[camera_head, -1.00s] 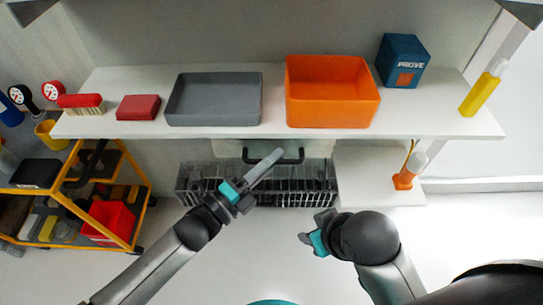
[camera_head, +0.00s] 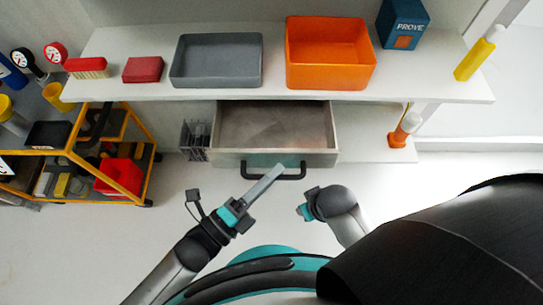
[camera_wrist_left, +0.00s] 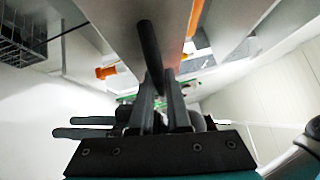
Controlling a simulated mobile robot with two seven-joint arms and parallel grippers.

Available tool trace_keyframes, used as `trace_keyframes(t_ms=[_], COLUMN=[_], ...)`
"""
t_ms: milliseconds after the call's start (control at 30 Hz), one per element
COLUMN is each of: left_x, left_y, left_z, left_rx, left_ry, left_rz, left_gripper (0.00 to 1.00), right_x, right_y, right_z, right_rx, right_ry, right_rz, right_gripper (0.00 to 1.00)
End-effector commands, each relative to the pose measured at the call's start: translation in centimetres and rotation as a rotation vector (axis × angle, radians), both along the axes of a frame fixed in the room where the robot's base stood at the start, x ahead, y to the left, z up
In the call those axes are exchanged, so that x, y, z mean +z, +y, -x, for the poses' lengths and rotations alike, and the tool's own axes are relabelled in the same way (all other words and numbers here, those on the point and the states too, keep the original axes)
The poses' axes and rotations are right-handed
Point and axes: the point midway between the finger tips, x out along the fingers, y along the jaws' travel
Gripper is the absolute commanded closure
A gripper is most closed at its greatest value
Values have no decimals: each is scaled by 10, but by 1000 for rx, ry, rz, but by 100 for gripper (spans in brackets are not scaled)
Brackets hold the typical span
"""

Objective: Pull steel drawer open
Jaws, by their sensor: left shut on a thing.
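The steel drawer (camera_head: 275,160) is pulled out from under the white shelf, and its bare metal inside shows. A black bar handle (camera_head: 298,176) is on its front. My left gripper (camera_head: 278,171) reaches the handle near its middle and is shut on it. In the left wrist view, the dark handle (camera_wrist_left: 150,45) runs in between the left gripper's fingers (camera_wrist_left: 163,90). My right gripper (camera_head: 303,212) is to the right and in front of the drawer, apart from it; its jaws are too small to read.
On the shelf stand a grey tray (camera_head: 218,82), an orange bin (camera_head: 330,78), a blue box (camera_head: 403,24) and a red block (camera_head: 142,70). A wire rack (camera_head: 194,140) is left of the drawer. A yellow-framed cart (camera_head: 148,180) stands at the left. The floor in front is clear.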

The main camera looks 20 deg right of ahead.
Motion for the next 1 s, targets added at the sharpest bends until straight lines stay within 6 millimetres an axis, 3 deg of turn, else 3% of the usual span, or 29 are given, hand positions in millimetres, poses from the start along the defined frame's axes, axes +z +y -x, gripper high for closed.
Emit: trace_keyframes(t_ms=[267, 300, 567, 1000], left_x=[-1, -1, -1, 0], left_y=[1, 1, 0, 0], left_z=[0, 0, 0, 0], left_rx=[1, 1, 1, 0], left_ry=[0, -1, -1, -1], left_rz=[-4, -5, -3, 0], left_gripper=[100, 84, 55, 55], right_x=[-1, -1, 0, 0], right_y=[0, 0, 0, 0], right_z=[0, 0, 0, 0], right_rx=[0, 0, 0, 0], right_ry=[-1, -1, 0, 0], right_rz=[0, 0, 0, -1], right_gripper=[55, 55, 55, 55])
